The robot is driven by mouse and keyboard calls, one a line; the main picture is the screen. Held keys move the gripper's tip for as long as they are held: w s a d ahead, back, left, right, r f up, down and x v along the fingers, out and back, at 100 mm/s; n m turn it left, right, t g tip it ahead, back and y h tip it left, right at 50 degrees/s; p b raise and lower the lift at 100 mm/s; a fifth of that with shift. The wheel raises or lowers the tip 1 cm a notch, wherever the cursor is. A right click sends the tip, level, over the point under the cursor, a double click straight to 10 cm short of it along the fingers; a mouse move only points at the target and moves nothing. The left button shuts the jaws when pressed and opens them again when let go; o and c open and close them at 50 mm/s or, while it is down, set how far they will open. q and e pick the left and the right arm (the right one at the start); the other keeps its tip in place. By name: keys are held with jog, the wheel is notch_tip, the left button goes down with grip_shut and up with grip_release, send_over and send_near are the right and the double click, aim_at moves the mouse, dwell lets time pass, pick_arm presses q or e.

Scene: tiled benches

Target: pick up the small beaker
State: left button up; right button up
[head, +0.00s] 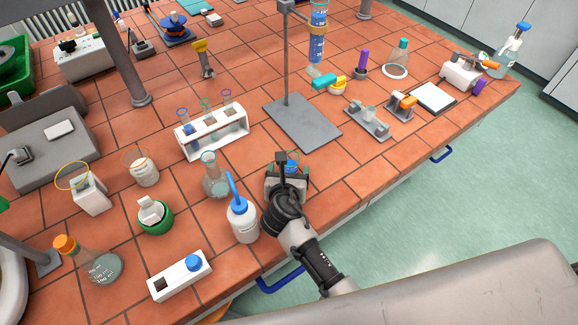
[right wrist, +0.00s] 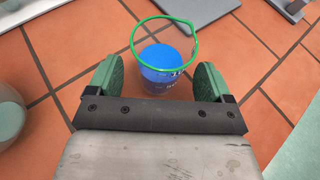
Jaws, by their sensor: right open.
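The small beaker (right wrist: 166,72) holds blue liquid and has a green rim. In the right wrist view it stands upright on the tiles between the open fingers of my right gripper (right wrist: 155,92), nearer the far end of the pads. Gaps show on both sides, so the pads look apart from it. In the head view the beaker (head: 291,166) shows just beyond my right gripper (head: 287,176), which hides part of it. My left gripper is not in view.
A wash bottle (head: 243,222) and a glass flask (head: 213,177) stand left of my right gripper. A grey stand base (head: 302,122) lies beyond the beaker. The bench's front edge, with blue handles, runs close on the right. Bare tiles lie right of the beaker.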

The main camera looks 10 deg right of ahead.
jog(key=shift+x, duration=1.2)
jog(key=shift+s, duration=0.15)
jog(key=shift+c, duration=1.3)
jog(key=c, duration=0.8)
jog(key=shift+c, duration=0.2)
jog(key=shift+r, duration=0.15)
